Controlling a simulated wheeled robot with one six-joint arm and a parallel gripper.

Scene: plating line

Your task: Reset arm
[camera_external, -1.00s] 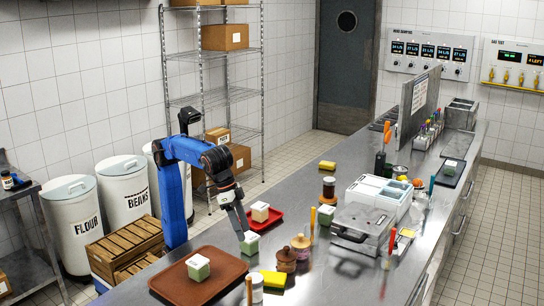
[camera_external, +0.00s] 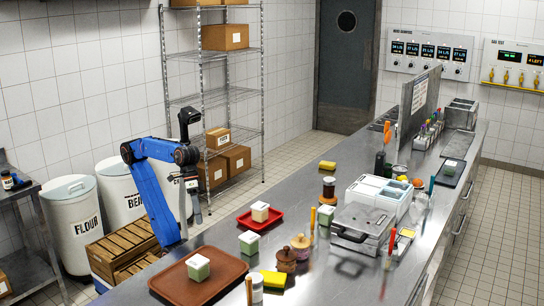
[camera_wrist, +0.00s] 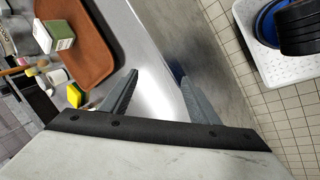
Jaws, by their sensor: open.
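My gripper (camera_external: 197,213) hangs above the near left edge of the steel counter, pointing down. In the wrist view, my gripper (camera_wrist: 160,95) shows two grey fingers spread apart with nothing between them. My blue arm is folded back at the counter's left side. Below the fingers are bare counter and the floor beyond its edge.
A brown tray (camera_external: 176,293) holds a green-and-white block (camera_external: 198,267). A red tray (camera_external: 274,222) holds a similar block (camera_external: 260,211), and another block (camera_external: 249,243) stands on the counter. A yellow sponge (camera_external: 274,279) and jars (camera_external: 287,259) stand nearby. Wooden crates (camera_external: 120,248) are on the floor.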

